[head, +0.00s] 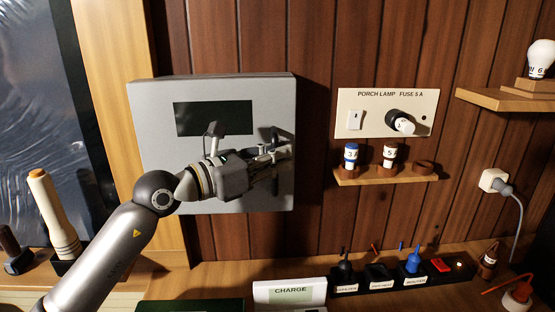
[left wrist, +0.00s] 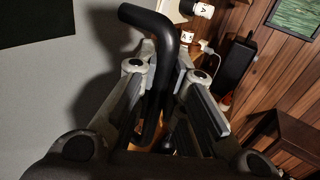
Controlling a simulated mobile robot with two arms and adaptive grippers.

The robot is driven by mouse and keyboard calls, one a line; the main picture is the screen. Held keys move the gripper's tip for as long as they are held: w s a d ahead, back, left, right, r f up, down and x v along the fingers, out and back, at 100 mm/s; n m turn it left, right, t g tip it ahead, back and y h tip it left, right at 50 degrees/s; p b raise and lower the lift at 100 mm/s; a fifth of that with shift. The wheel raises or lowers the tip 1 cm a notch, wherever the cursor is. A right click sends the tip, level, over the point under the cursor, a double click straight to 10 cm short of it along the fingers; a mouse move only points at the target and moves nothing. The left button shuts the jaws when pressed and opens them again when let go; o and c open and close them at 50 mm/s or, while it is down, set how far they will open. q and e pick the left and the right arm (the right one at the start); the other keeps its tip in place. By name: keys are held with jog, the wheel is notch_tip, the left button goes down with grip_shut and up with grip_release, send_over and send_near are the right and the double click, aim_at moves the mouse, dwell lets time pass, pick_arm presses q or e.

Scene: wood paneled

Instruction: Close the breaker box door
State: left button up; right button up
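The grey breaker box (head: 155,130) hangs on the wood-paneled wall at the left middle of the head view. Its door has a dark rectangular window (head: 213,118). The door looks shut or nearly shut, but my arm covers part of it and I cannot tell whether it is flush. My left gripper (head: 276,157) is in front of the door's right side. In the left wrist view, a black bent handle (left wrist: 150,20) runs between the fingers of the left gripper (left wrist: 167,60). I cannot tell whether the fingers press on it. My right gripper is not in view.
A porch lamp fuse panel (head: 375,99) is right of the box, above a small shelf (head: 385,177) with fuses. A pale-handled object (head: 52,215) stands at left.

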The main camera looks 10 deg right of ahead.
pick_arm(q)
jog(key=o, duration=0.5)
jog(key=shift+a, duration=0.3)
jog(key=v, duration=1.2)
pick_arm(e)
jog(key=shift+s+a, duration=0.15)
